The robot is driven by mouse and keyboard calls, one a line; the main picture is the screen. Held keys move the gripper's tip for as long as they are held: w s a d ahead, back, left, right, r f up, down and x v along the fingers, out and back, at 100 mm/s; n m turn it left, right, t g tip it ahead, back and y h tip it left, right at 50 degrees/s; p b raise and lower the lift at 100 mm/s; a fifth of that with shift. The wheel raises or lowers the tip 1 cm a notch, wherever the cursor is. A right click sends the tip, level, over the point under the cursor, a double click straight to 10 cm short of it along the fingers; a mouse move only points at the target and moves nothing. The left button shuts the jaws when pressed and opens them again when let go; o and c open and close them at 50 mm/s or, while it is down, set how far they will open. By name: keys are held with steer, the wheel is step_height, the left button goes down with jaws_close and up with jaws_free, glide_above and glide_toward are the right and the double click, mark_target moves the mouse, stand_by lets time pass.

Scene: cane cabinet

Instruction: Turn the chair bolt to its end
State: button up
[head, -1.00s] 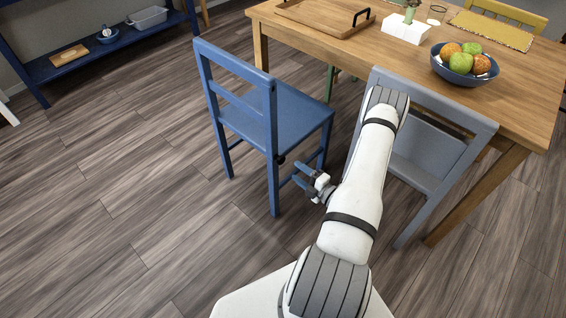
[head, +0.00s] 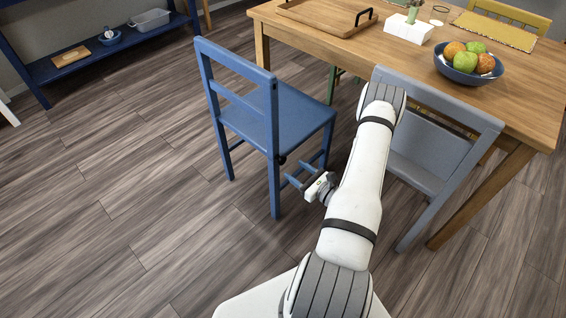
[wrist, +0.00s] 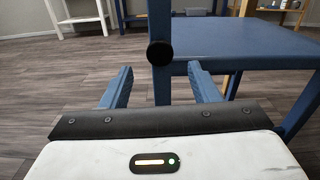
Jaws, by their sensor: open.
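The blue chair (head: 262,115) stands in the middle of the head view, its seat toward the table. The bolt is a round black knob (wrist: 160,53) on the chair's upright in the wrist view; it also shows as a small dark spot in the head view (head: 282,160). My gripper (head: 296,173) is open beside the chair, just to the right of the rear leg. In the wrist view its two blue fingers (wrist: 160,87) stand apart on either side of the upright's line, with the knob ahead between and above them. No contact with the knob shows.
A grey chair (head: 430,155) stands right of my arm, close to it. The wooden table (head: 330,45) holds a tray, a white box and a fruit bowl (head: 468,62). A blue shelf (head: 75,68) is at the back left. The floor at left is clear.

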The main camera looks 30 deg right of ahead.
mark_target(284, 162)
steer(key=b+x, duration=0.1)
steer(key=x, duration=0.6)
steer(key=shift+c, duration=0.3)
